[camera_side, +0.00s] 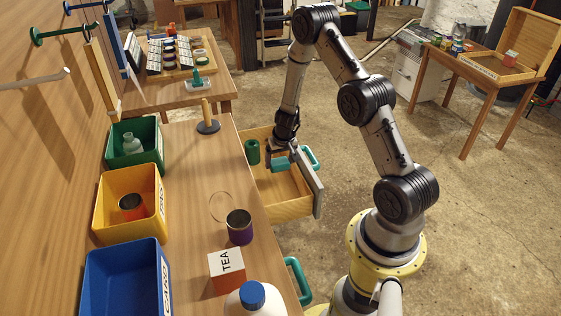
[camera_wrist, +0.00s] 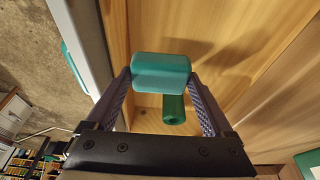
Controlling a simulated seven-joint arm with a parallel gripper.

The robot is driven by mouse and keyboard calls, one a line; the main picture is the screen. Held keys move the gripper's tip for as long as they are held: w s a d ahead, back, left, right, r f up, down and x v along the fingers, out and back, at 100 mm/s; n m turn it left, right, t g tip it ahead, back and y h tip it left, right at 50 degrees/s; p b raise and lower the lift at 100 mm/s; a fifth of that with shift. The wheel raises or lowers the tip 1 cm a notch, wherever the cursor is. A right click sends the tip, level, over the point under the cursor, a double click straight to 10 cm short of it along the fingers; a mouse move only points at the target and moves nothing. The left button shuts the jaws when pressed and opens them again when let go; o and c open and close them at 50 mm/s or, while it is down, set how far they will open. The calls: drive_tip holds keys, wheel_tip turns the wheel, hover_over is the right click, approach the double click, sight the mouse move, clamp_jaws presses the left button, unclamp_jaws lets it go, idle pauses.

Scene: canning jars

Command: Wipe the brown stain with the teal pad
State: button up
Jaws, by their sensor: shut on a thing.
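The teal pad (camera_wrist: 161,70) is a small rounded block. My gripper (camera_wrist: 160,78) is shut on it, with one finger on each side. In the side view, my gripper (camera_side: 284,156) points down over the open drawer, and the teal pad (camera_side: 279,164) shows at its fingertips. Whether the pad touches the drawer floor I cannot tell. The brown stain (camera_side: 219,193) is a thin ring on the workbench top, left of the drawer and behind the purple can. It is not in the wrist view.
The open wooden drawer (camera_side: 283,211) also holds a green cylinder (camera_side: 252,151). A purple can (camera_side: 239,231), a TEA box (camera_side: 226,272) and a blue-capped jug (camera_side: 252,299) stand near the stain. Green (camera_side: 119,162), yellow (camera_side: 111,228) and blue (camera_side: 100,292) bins line the bench's left.

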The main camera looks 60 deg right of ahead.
drive_tip(key=w+a+r+n+y, duration=0.1)
drive_tip(key=w+a+r+n, duration=0.1)
drive_tip(key=a+r+n, duration=0.1)
drive_tip(key=w+a+r+n, duration=0.2)
drive_tip(key=a+r+n, duration=0.1)
drive_tip(key=a, duration=0.3)
drive_tip(key=w+a+r+n+t+y, duration=0.1)
drive_tip(key=a+r+n, duration=0.2)
drive_tip(key=a+r, duration=0.2)
drive_tip(key=shift+w+a+n+y, duration=0.1)
drive_tip(key=shift+w+n+y, duration=0.2)
drive_tip(key=shift+w, duration=0.1)
wheel_tip(320, 180, up, 3)
hover_over(216, 192)
drive_tip(key=s+d, duration=0.1)
drive_tip(key=a+m, duration=0.1)
drive_tip(key=shift+s+f, duration=0.15)
drive_tip(key=shift+f, duration=3.5)
drive_tip(key=shift+s+a+f, duration=0.1)
drive_tip(key=shift+a+f, duration=0.1)
drive_tip(key=shift+f, duration=0.05)
drive_tip(key=shift+c, duration=0.6)
drive_tip(key=shift+s+a, duration=3.7)
drive_tip(key=shift+s, duration=0.05)
drive_tip(key=shift+w+d, duration=3.85)
drive_tip(key=shift+w, duration=0.05)
drive_tip(key=shift+r, duration=4.05)
